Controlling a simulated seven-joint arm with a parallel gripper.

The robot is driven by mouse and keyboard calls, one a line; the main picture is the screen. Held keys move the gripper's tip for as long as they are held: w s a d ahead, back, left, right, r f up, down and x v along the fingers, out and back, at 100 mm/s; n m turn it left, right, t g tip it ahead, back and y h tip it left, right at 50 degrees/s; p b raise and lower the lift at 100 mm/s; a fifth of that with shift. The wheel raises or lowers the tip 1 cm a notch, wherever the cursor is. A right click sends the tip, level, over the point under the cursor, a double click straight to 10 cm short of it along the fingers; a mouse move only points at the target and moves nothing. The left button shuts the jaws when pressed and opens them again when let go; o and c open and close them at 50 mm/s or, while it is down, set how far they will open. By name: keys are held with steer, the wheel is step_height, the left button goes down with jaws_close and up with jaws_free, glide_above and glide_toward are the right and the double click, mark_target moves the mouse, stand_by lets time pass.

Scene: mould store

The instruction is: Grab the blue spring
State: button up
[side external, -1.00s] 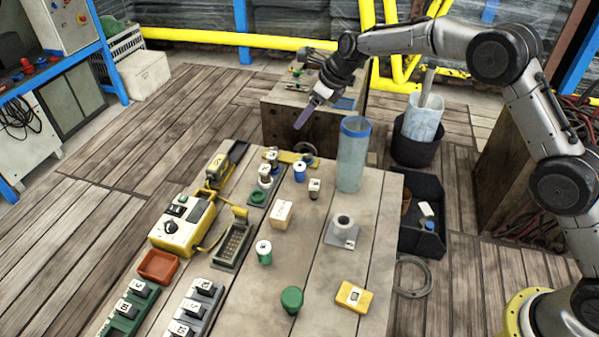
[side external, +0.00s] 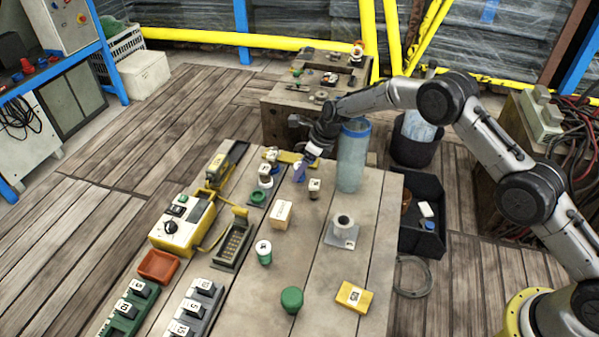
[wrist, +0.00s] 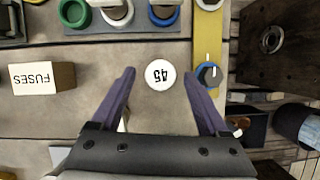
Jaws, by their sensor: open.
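The blue spring shows from above in the wrist view as a round white top marked 45 (wrist: 160,74). It stands upright on the wooden bench (side external: 315,260), between my open purple fingertips. The two fingers (wrist: 159,76) lie either side of the white top with a gap at each side. They hold nothing.
A tall clear cylinder (side external: 350,165) is right of my gripper. A yellow bar (wrist: 208,35), a blue-ringed knob (wrist: 208,73), a grey board (wrist: 130,29) of parts and a FUSES box (wrist: 35,77) are near.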

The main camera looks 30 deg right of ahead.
steer(key=shift+x, duration=0.9)
steer(key=shift+r, duration=0.1)
jaws_close()
